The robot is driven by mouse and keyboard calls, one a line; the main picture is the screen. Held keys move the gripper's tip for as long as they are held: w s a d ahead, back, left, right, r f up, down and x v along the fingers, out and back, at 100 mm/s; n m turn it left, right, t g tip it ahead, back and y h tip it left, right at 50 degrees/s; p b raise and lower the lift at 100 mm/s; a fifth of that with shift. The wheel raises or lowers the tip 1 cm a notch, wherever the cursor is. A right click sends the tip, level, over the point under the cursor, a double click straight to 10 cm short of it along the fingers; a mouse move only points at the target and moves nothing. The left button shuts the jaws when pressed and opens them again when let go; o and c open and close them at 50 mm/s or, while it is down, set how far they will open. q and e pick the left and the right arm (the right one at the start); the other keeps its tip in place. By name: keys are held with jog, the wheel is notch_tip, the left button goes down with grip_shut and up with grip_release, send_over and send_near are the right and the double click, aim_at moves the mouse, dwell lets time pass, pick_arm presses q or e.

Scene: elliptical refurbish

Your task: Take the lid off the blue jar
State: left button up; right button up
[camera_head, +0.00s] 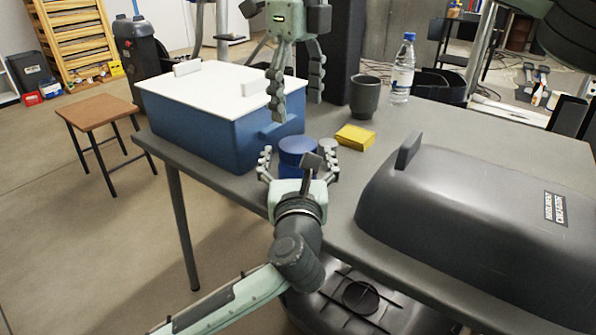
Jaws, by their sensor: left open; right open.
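The blue jar (290,171) stands on the grey table near its front edge, with its round blue lid (297,145) on top. My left gripper (298,160) is low in front of the jar. Its open fingers lie on the left and right of the jar, and I cannot tell whether they touch it. The gripper hides the jar's lower part. My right gripper (296,98) is open and empty. It points down above and behind the jar, its fingertips higher in the picture than the lid.
A blue box (205,130) with a white lid (215,84) stands left of the jar. A yellow block (355,136), a dark cup (364,97) and a water bottle (403,70) stand behind right. A large dark grill-like cover (470,205) fills the table's right.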

pick_arm(q)
jog(key=shift+w, duration=0.25)
